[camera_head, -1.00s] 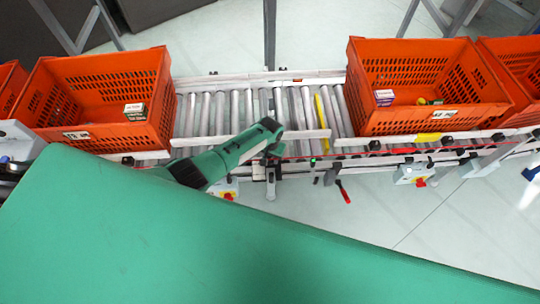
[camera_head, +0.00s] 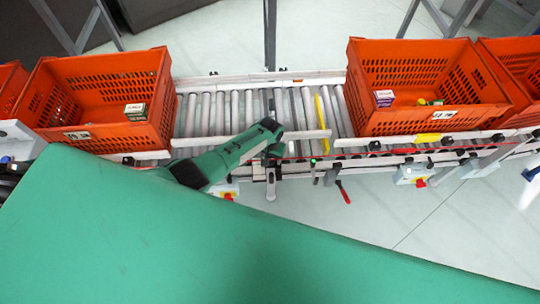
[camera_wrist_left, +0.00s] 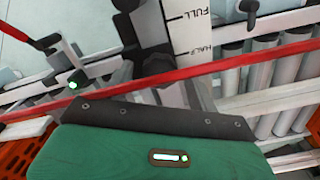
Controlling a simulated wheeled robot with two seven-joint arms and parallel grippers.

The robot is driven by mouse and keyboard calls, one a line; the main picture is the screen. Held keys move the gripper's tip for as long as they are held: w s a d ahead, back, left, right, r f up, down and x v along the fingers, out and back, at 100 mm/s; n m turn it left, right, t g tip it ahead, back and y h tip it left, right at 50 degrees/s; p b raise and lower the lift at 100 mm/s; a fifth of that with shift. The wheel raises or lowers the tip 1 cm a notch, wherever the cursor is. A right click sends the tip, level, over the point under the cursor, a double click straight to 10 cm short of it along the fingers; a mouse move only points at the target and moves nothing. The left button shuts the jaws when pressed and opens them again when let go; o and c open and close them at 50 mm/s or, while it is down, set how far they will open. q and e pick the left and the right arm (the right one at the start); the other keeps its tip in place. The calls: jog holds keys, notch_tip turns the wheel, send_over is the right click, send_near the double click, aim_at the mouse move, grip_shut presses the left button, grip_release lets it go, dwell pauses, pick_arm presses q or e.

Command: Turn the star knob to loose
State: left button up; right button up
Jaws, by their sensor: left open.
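My left arm comes in over the green surface from the left in the head view. Its gripper (camera_head: 275,150) is at the front rail of the roller conveyor, beside a clamp-like fitting. The left wrist view shows the green gripper housing at the bottom. Dark grey parts are in front of it, close to a white scale plate (camera_wrist_left: 188,30) marked FULL and HALF. A dark knob (camera_wrist_left: 249,6) shows at the top edge; I cannot tell whether it is the star knob. The knob's setting is not readable. My left gripper is open. My right gripper is not in view.
Orange totes (camera_head: 75,100) and (camera_head: 375,110) stand on the conveyor at left and right, with small boxes inside. A red cord (camera_wrist_left: 225,63) crosses in front of the gripper. A red-handled lever (camera_head: 344,192) hangs below the rail.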

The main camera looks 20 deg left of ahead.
aim_at(270, 158)
pick_arm(q)
jog(key=shift+r, duration=0.15)
notch_tip(270, 158, up, 14)
jog(key=shift+f+p, duration=0.25)
jog(key=shift+p, duration=0.2)
dwell(0.5)
